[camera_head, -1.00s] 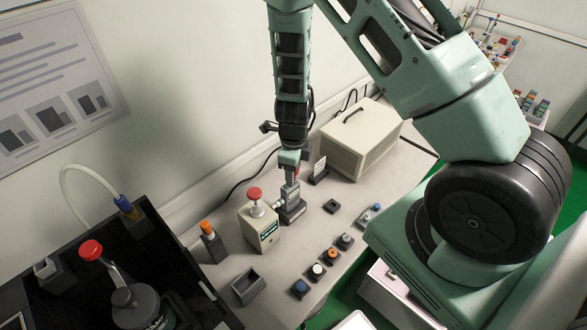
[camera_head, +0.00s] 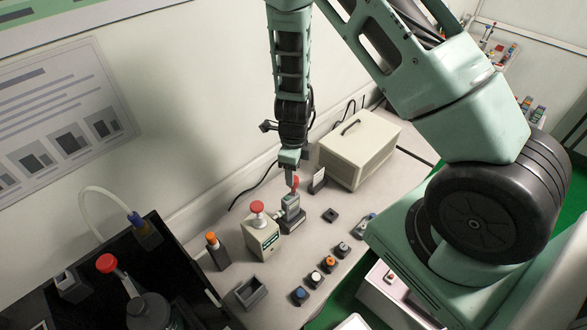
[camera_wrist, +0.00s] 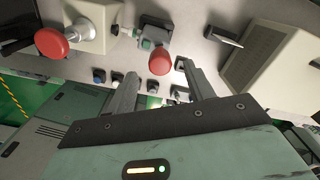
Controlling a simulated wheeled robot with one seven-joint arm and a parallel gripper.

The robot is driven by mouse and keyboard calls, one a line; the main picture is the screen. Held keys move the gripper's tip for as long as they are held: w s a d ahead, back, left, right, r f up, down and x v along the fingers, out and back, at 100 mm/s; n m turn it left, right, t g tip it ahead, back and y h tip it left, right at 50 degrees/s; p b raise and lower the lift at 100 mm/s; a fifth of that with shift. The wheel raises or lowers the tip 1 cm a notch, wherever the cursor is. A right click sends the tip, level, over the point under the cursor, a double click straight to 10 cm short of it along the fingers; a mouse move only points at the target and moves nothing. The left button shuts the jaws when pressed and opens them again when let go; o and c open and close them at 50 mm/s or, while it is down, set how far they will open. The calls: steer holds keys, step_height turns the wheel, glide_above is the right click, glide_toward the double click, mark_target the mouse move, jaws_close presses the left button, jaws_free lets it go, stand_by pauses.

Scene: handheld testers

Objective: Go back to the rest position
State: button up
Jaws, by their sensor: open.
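My gripper (camera_head: 291,172) points down over the bench; its fingers are open and empty in the wrist view (camera_wrist: 158,88). A grey handheld tester (camera_head: 290,204) stands upright in a dark holder (camera_head: 293,222) just below the fingertips. In the wrist view the tester (camera_wrist: 156,34) lies ahead of the fingers, apart from them. A red round knob (camera_wrist: 160,62) shows between the tester and the fingers; in the head view it is partly hidden behind the gripper (camera_head: 296,182).
A beige box with a red button (camera_head: 262,235) stands left of the tester. A large cream case (camera_head: 360,148) is at the right. Several small button units (camera_head: 315,279) line the front edge. A dark tray (camera_head: 100,285) is at the left, a wall behind.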

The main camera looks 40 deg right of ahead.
steer(key=shift+r+p, duration=0.3)
steer(key=shift+r, duration=0.3)
steer(key=shift+f, duration=0.1)
steer(key=shift+a, duration=0.1)
steer(key=s+a+r+n+b, duration=0.1)
steer(key=a+n, duration=0.2)
steer(key=a+r+n+y+b, duration=0.1)
steer(key=a+r+n+b, duration=0.1)
steer(key=a+n, duration=0.1)
steer(key=s+a+r+n+y+b, duration=0.1)
steer(key=a+r+n+b, duration=0.1)
steer(key=a, duration=0.3)
steer(key=shift+s+a+n, duration=0.25)
steer(key=shift+s+n, duration=0.1)
steer(key=shift+n, duration=0.55)
steer(key=s+a+r+n+b, duration=0.2)
steer(key=s+n+b, duration=0.1)
steer(key=s+n, duration=0.3)
steer(key=s+a+r+n+h+b, duration=0.1)
steer(key=s+a+r+n+b, duration=0.1)
steer(key=s+n, duration=0.5)
steer(key=s+a+r+n+b, duration=0.3)
steer(key=s+n+b, duration=0.2)
steer(key=n, duration=0.8)
steer(key=shift+s, duration=1.05)
